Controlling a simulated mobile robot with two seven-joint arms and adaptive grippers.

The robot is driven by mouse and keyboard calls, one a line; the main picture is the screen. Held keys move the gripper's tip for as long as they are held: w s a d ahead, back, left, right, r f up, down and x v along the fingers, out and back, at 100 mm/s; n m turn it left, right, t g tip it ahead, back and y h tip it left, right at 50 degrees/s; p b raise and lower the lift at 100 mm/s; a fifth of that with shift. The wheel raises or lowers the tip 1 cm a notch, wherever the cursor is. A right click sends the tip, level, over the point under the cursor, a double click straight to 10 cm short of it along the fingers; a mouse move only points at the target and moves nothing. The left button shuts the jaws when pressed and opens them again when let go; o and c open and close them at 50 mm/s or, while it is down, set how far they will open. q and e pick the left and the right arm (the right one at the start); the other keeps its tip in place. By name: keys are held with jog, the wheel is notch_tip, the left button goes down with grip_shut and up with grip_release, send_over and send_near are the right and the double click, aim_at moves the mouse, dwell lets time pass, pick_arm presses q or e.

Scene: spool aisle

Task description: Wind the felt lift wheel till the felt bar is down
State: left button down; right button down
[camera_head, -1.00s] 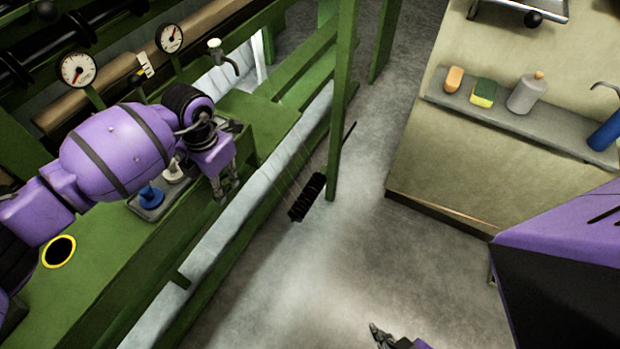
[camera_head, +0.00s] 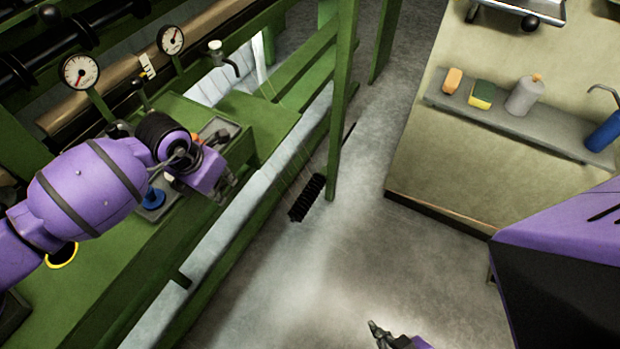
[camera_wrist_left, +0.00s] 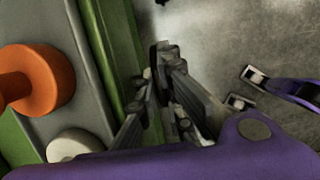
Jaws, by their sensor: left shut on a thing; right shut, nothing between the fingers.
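My left gripper (camera_head: 226,188) is at the front edge of the green machine, beside the grey control plate. In the left wrist view its fingers (camera_wrist_left: 165,70) are shut on a small dark part, apparently the grip of the felt lift wheel. The wheel is mostly hidden by the fingers and wrist. I cannot clearly make out the felt bar; a white scale (camera_head: 147,66) stands in front of a long brown roll (camera_head: 90,112). My right gripper (camera_head: 380,334) is shut and empty, low over the floor.
A blue knob (camera_head: 155,197) and an orange knob (camera_wrist_left: 38,80) stand on the plate beside my left wrist. The aisle floor is clear.

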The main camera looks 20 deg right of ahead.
pick_arm(q)
jog(key=t+h, duration=0.1)
jog(key=t+h+b, duration=0.1)
jog(key=h, duration=0.1)
jog(key=shift+s+a+f, duration=0.15)
jog(key=shift+a, duration=0.05)
jog(key=shift+b, duration=0.3)
jog(key=c, duration=2.2)
grip_release()
